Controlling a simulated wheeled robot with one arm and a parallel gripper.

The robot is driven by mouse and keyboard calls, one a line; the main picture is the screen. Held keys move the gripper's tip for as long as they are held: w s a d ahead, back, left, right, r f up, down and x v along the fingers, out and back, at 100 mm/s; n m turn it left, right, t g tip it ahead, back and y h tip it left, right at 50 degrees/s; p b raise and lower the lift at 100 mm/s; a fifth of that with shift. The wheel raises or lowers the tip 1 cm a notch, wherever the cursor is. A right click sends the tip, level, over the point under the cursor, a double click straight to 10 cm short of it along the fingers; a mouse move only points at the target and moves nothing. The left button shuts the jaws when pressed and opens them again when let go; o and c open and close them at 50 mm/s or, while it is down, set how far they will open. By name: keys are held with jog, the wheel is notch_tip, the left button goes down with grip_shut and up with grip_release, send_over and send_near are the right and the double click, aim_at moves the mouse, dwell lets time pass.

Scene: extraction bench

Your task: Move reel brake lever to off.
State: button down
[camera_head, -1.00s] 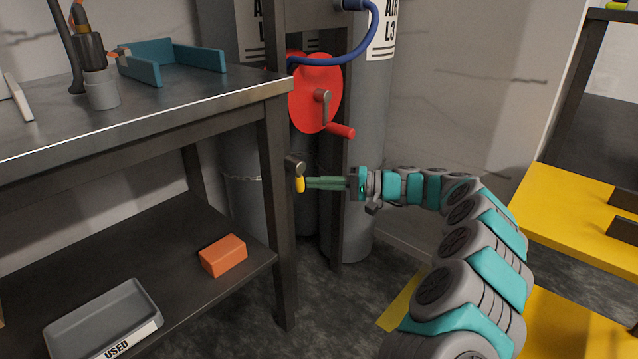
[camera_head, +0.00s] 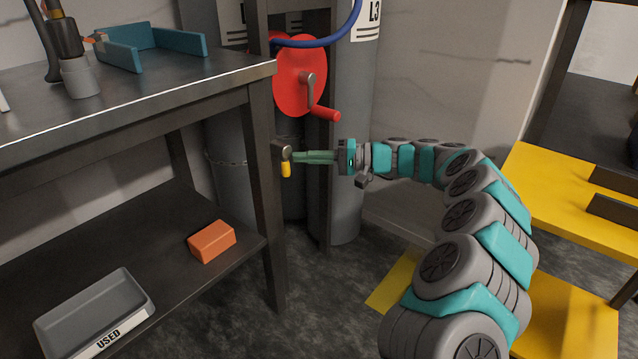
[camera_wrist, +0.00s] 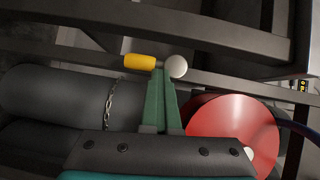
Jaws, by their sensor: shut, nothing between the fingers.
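The brake lever (camera_head: 286,168) has a yellow grip and hangs down from a grey pivot (camera_head: 279,148) beside the bench's right front leg. In the wrist view the yellow grip (camera_wrist: 140,62) lies left of the round metal pivot (camera_wrist: 176,67). My gripper (camera_head: 295,157) is shut, with its green fingertips at the lever just below the pivot. In the wrist view the shut fingertips (camera_wrist: 161,72) are between the yellow grip and the pivot, touching or very close to the lever. The red reel (camera_head: 300,76) with its crank handle (camera_head: 325,113) is above my gripper.
The metal bench (camera_head: 130,112) stands at left. Its lower shelf holds an orange block (camera_head: 212,241) and a grey tray marked USED (camera_head: 95,310). A blue hose (camera_head: 320,40) loops above the reel. Grey cylinders (camera_head: 348,190) stand behind. Yellow steps (camera_head: 560,195) are at right.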

jog(key=s+d, duration=0.2)
jog(key=s, duration=0.5)
jog(key=s+d+r, duration=0.1)
jog(key=s+d, duration=0.1)
jog(key=s, duration=0.5)
jog(key=shift+r+p, duration=0.25)
jog(key=shift+p, duration=0.05)
jog(key=s+a+r+n+g+h+p, duration=0.2)
jog(key=s+h+p, duration=0.15)
jog(key=s, duration=0.55)
jog(key=s+a+r+n+g+h+p, duration=0.15)
jog(key=s+h, duration=0.25)
jog(key=s, duration=0.5)
jog(key=s+d+f+m+h+p, duration=0.2)
jog(key=s+d+h+p, duration=0.4)
jog(key=s+d, duration=1.1)
jog(key=d+m+h, duration=0.1)
jog(key=d+h, duration=0.1)
jog(key=h, duration=0.2)
jog(key=shift+d+f, duration=0.2)
jog(key=shift+d, duration=0.1)
